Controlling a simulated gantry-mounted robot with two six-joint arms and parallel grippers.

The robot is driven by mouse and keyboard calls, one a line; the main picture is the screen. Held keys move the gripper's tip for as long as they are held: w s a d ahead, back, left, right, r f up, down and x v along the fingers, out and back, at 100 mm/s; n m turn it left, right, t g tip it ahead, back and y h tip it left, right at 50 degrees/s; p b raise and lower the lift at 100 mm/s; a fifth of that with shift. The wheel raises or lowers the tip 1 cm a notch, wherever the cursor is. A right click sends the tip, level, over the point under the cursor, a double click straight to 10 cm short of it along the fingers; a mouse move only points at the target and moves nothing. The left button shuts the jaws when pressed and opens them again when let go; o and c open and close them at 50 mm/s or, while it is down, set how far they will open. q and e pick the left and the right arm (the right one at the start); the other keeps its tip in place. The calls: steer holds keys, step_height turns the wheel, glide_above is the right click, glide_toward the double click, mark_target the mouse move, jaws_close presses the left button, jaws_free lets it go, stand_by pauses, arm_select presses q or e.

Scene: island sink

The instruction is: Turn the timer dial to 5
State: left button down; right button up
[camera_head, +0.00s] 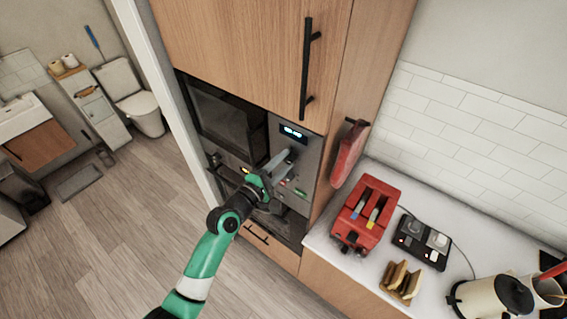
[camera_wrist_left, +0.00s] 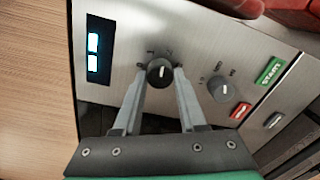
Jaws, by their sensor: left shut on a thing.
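The timer dial is probably the round black knob (camera_wrist_left: 159,73) with a white pointer line, on the steel control panel (camera_wrist_left: 125,25) in the left wrist view. My left gripper (camera_wrist_left: 159,80) is shut on this knob, one finger at each side. Small marks ring the knob, too small to read. A second grey knob (camera_wrist_left: 222,88) sits to the right, apart from the fingers. In the head view my left gripper (camera_head: 278,163) reaches the panel below the lit display (camera_head: 293,132), and the knob is hidden there. My right gripper is not in view.
A green START button (camera_wrist_left: 270,71) and a red button (camera_wrist_left: 240,111) lie right of the knobs. A red oven mitt (camera_head: 349,154) hangs on the cabinet side.

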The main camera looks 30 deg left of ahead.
arm_select(q)
steer(key=m+b, duration=0.1)
steer(key=m, duration=0.3)
steer(key=m+b, duration=0.2)
steer(key=m, duration=0.2)
steer(key=shift+f+m+y, duration=0.1)
steer(key=shift+m+y, duration=0.2)
steer(key=shift+m, duration=0.1)
steer(key=m+b, duration=0.2)
steer(key=m, duration=0.2)
steer(key=shift+d+b, duration=0.1)
steer(key=shift+b, duration=0.3)
steer(key=m+b, duration=0.2)
steer(key=m, duration=0.2)
steer(key=shift+m+b, duration=0.35)
steer(key=shift+m, duration=0.05)
steer(key=m+b, duration=0.2)
steer(key=m, duration=0.1)
steer(key=shift+m+t, duration=0.3)
steer(key=m+b, duration=0.2)
steer(key=m, duration=0.2)
steer(key=shift+m+b, duration=0.3)
steer(key=shift+b, duration=0.1)
steer(key=m+b, duration=0.2)
steer(key=m, duration=0.2)
steer(key=shift+m, duration=0.3)
steer(key=shift+m+b, duration=0.95)
steer(key=shift+m, duration=0.55)
